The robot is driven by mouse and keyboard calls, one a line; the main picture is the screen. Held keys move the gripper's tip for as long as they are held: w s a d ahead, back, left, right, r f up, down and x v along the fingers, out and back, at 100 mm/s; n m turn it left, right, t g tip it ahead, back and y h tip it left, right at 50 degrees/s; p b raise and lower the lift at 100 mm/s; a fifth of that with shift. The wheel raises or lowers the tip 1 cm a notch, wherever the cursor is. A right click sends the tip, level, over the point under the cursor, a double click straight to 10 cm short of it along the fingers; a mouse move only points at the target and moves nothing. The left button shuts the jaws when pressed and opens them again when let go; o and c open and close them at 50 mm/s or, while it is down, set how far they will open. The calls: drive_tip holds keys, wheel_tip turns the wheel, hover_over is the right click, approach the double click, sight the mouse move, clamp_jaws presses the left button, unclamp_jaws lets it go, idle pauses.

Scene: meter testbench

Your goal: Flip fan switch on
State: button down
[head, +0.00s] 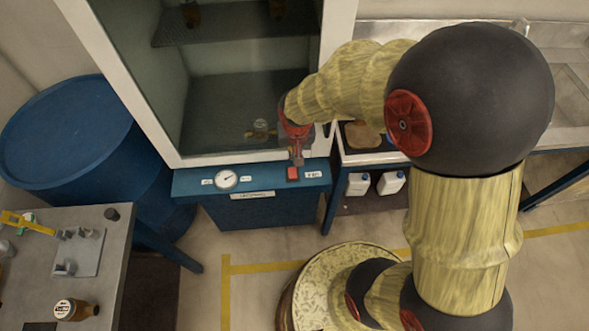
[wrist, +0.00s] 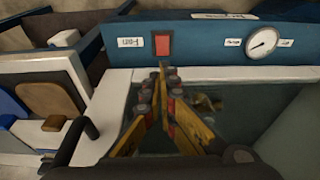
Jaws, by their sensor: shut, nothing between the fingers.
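The red switch (head: 292,174) sits on the blue front panel (head: 250,181) below the glass-fronted cabinet, next to a small white label whose text I cannot read. It also shows in the wrist view as a red rectangle (wrist: 162,44) on the blue panel. Whether it is on or off I cannot tell. My gripper (head: 297,161) is shut and empty, just above the switch in the head view. In the wrist view my gripper (wrist: 163,68) has its yellow fingers together, their tips close to the switch's edge. I cannot tell whether they touch it.
A round dial gauge (head: 226,179) is on the same panel, left of the switch. The cabinet (head: 245,105) stands open-looking above, with glassware inside. A blue barrel (head: 65,130) stands left. A side bench with white bottles (head: 391,182) below is right. A grey table (head: 95,255) is front left.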

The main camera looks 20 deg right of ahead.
sight(294, 174)
drive_tip(key=shift+w+f, duration=0.1)
idle(0.3)
drive_tip(key=b+x, duration=0.1)
drive_tip(key=x, duration=0.3)
drive_tip(key=s+b+x, duration=0.1)
drive_tip(key=x, duration=0.3)
drive_tip(key=b+x, duration=0.2)
drive_tip(key=x, duration=0.3)
drive_tip(key=shift+s+a+f, duration=0.1)
drive_tip(key=shift+s+a, duration=0.05)
drive_tip(key=shift+a, duration=0.05)
drive_tip(key=shift+f, duration=0.35)
drive_tip(key=shift+f, duration=0.1)
drive_tip(key=shift+s+a+f+b, duration=0.1)
drive_tip(key=shift+s+f+b, duration=0.15)
drive_tip(key=shift+f+b, duration=0.45)
drive_tip(key=shift+s+r, duration=0.1)
drive_tip(key=shift+r, duration=0.2)
drive_tip(key=shift+w+d+r, duration=0.2)
drive_tip(key=shift+w, duration=0.6)
